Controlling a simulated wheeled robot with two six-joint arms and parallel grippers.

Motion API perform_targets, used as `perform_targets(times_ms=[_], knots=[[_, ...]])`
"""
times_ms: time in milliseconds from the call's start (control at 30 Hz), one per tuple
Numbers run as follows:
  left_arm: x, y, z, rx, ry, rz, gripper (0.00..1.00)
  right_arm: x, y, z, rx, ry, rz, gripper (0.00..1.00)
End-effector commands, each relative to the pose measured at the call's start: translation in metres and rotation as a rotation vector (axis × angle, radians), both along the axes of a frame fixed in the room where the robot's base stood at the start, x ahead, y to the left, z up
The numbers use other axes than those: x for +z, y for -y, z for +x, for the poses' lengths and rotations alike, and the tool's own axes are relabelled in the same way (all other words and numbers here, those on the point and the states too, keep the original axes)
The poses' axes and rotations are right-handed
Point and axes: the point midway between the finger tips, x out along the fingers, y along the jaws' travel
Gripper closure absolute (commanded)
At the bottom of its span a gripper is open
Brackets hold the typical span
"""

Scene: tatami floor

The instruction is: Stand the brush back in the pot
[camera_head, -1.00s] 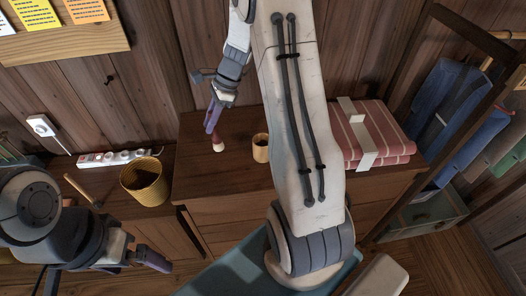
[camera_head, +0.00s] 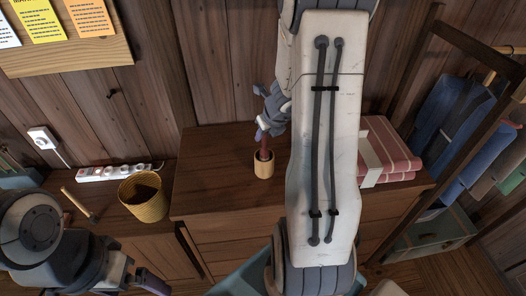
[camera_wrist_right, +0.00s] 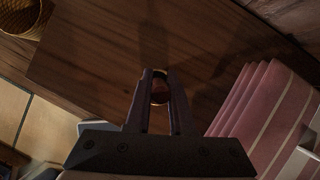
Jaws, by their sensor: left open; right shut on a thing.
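The small tan pot (camera_head: 263,169) stands upright on the brown chest top. The brush (camera_head: 264,147) has a dark red handle; it is roughly upright at the pot's mouth, and its lower end is hidden, seemingly inside the pot. My right gripper (camera_head: 263,129) is just above the pot, shut on the brush's upper part. In the right wrist view, the gripper fingers (camera_wrist_right: 160,85) close around the reddish brush (camera_wrist_right: 160,97); the pot is hard to make out there. My left gripper (camera_head: 152,283) is open and empty at the lower left, well away from the pot.
Folded striped red cloth (camera_head: 388,152) lies on the chest right of my arm. A woven basket (camera_head: 144,198), a power strip (camera_head: 117,171) and a wooden-handled tool (camera_head: 78,203) are on the lower surface at left. The chest top left of the pot is clear.

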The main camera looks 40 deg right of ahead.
Motion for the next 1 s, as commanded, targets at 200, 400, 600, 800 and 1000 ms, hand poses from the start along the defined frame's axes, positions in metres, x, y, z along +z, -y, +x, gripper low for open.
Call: perform_targets(times_ms=[200, 400, 600, 800, 1000], knots=[[-0.026, 0.0, 0.0, -0.001, 0.0, 0.0, 0.0, -0.031, 0.0, 0.0, 0.001, 0.0, 0.0, 1.0], [-0.031, 0.0, 0.0, -0.002, 0.0, 0.0, 0.0, -0.038, 0.0, 0.0, 0.003, 0.001, -0.002, 1.0], [-0.03, 0.0, 0.0, -0.002, 0.001, -0.001, 0.0, -0.037, 0.0, 0.0, 0.003, 0.001, -0.001, 1.0], [-0.037, 0.0, 0.0, -0.002, 0.001, -0.001, 0.0, -0.044, 0.0, 0.0, 0.003, 0.001, -0.001, 1.0], [-0.036, 0.0, 0.0, -0.002, 0.001, -0.001, 0.0, -0.043, 0.0, 0.0, 0.003, 0.0, -0.001, 0.49]])
